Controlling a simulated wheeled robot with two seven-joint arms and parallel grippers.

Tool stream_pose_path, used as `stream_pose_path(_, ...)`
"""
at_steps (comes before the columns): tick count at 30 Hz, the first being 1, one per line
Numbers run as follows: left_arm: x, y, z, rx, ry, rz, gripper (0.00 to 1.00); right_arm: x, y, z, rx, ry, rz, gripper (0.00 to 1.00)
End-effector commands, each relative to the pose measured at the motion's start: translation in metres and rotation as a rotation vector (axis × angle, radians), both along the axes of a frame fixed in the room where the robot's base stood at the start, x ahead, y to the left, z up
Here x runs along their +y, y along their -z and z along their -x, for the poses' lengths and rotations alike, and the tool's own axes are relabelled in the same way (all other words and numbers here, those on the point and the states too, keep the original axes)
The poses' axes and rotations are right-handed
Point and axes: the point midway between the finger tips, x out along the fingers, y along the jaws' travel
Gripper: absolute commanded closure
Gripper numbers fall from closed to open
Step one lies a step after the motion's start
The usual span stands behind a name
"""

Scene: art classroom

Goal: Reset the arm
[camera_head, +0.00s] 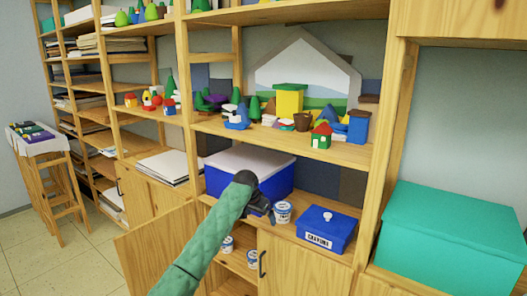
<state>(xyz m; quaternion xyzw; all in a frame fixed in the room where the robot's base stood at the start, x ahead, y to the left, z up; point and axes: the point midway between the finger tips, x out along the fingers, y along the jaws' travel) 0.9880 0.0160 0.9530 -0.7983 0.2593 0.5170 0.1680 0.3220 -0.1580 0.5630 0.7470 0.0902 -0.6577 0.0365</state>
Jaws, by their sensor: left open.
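My left arm, in a green quilted sleeve, reaches up from the bottom of the head view. Its dark gripper (262,207) is open, in front of the lower shelf. A white paint cup (282,212) with a blue label stands just right of the gripper. I cannot tell whether they touch. A blue crayons box (326,229) with a lidded top sits further right on the same shelf. A large blue bin (275,187) with a white lid stands behind the gripper, partly hidden by it. My right gripper is not in view.
An open cabinet door (160,252) stands left of my arm, with more cups (252,258) inside the cabinet. A closed door (300,272) is to the right. A teal box (450,235) fills the right side. Small toy houses (321,136) line the shelf above.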

Motion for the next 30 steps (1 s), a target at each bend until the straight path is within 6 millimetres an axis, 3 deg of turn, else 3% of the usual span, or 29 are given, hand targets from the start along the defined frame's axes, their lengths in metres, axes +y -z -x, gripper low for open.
stream_pose_path(3,0.001,-0.002,-0.005,-0.019,-0.037,0.006,0.0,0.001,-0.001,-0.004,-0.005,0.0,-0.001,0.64)
stream_pose_path(8,-0.001,-0.028,-0.008,-0.101,-0.06,-0.003,0.0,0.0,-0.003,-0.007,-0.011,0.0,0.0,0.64)
stream_pose_path(22,0.003,-0.132,-0.001,-0.355,-0.114,0.028,0.0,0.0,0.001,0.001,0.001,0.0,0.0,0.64)
stream_pose_path(26,0.01,-0.144,0.014,-0.417,-0.139,0.047,0.0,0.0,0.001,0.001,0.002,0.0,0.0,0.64)
stream_pose_path(30,0.018,-0.137,0.031,-0.451,-0.163,0.062,0.0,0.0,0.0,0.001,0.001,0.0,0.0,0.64)
